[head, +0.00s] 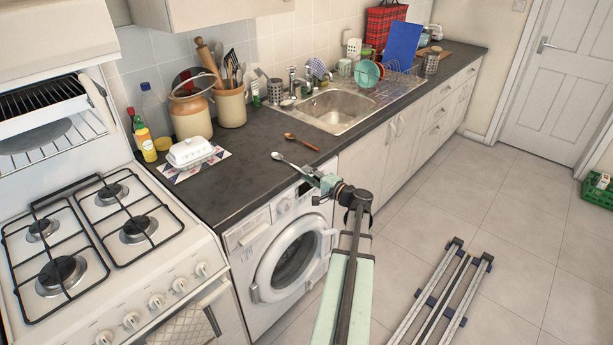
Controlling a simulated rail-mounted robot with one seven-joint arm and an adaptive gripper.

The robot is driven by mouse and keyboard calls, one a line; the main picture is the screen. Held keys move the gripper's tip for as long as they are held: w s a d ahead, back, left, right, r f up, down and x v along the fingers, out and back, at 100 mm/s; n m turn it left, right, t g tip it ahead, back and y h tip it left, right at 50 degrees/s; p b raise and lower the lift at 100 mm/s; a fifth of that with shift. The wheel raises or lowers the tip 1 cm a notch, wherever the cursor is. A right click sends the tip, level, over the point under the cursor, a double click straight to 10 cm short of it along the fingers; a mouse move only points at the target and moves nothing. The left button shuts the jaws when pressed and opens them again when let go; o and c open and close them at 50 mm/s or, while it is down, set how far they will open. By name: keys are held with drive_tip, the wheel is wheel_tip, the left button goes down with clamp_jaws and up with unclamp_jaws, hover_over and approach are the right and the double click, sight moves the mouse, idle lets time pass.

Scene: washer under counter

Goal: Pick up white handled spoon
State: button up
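A spoon with a light, whitish handle (294,163) shows at the front of the dark counter, above the washing machine. Its bowl points left and away from my gripper. My gripper (317,176) is at the counter's front edge, at the handle's right end. The gripper covers that end of the handle. The fingers are too small in the view to tell whether they are shut on the handle or open around it. I cannot tell whether the spoon rests on the counter or is just above it.
A brown wooden spoon (301,142) lies just behind on the counter (250,165). A white butter dish (190,151) sits to the left, near the stove (100,235). The sink (338,108) is behind to the right. The washing machine (290,258) stands below.

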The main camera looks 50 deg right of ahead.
drive_tip(key=shift+w, duration=0.3)
clamp_jaws()
drive_tip(key=shift+r, duration=0.1)
wheel_tip(320, 180, up, 2)
drive_tip(key=shift+r, duration=0.15)
